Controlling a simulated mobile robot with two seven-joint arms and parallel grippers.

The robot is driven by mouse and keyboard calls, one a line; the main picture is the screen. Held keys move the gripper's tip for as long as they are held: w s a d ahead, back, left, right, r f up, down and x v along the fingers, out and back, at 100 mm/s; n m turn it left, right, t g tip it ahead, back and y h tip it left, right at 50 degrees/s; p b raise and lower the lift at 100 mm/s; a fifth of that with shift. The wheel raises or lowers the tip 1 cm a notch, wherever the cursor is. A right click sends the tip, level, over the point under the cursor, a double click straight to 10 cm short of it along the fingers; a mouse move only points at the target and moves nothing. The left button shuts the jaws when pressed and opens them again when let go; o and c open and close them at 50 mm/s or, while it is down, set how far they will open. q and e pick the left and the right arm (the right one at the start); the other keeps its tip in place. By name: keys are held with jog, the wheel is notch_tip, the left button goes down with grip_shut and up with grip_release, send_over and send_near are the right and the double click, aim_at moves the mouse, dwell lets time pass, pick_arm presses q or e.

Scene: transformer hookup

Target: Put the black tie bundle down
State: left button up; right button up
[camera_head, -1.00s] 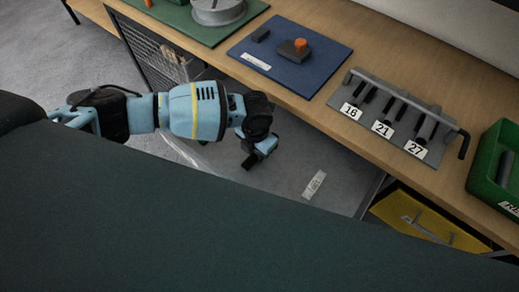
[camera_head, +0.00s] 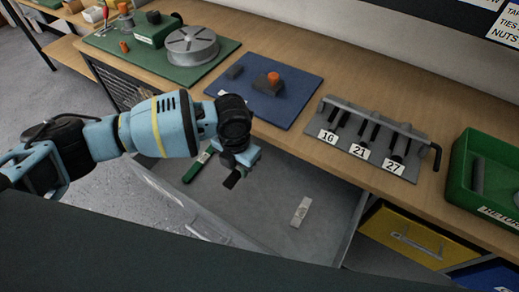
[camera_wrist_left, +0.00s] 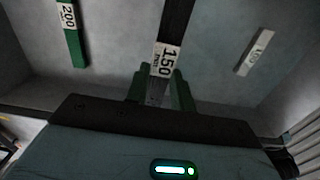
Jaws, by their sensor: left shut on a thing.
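My left gripper (camera_head: 236,172) is over the open grey drawer (camera_head: 262,222). It is shut on the black tie bundle (camera_wrist_left: 176,22), which has a white 150 label and extends away between the green fingers in the left wrist view. In the head view only a short dark end of the bundle (camera_head: 232,181) shows below the gripper. Whether the bundle touches the drawer floor I cannot tell. My right gripper is out of view.
In the drawer, a green tie bundle (camera_head: 197,166) labelled 200 (camera_wrist_left: 75,38) lies left and a white one (camera_head: 301,211) lies right. Drawer floor between them is bare. Above are a blue mat (camera_head: 290,95), a tool rack (camera_head: 365,140) and a green return bin (camera_head: 485,185).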

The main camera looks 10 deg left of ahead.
pick_arm(q)
jog(key=n, duration=0.1)
jog(key=r+n, duration=0.1)
jog(key=n, duration=0.2)
jog(key=shift+s+a+r+n, duration=0.35)
jog(key=shift+n, duration=0.05)
jog(key=n, duration=0.1)
jog(key=r+n, duration=0.1)
jog(key=n, duration=0.1)
jog(key=s+a+r+n, duration=0.1)
jog(key=n, duration=0.1)
jog(key=s+a+r+n, duration=0.3)
jog(key=r+n, duration=0.2)
jog(key=n, duration=1)
jog(key=s+a+r+n, duration=0.3)
jog(key=s+r+n, duration=0.1)
jog(key=n, duration=1.1)
jog(key=shift+r+n, duration=0.3)
jog(key=shift+r, duration=0.2)
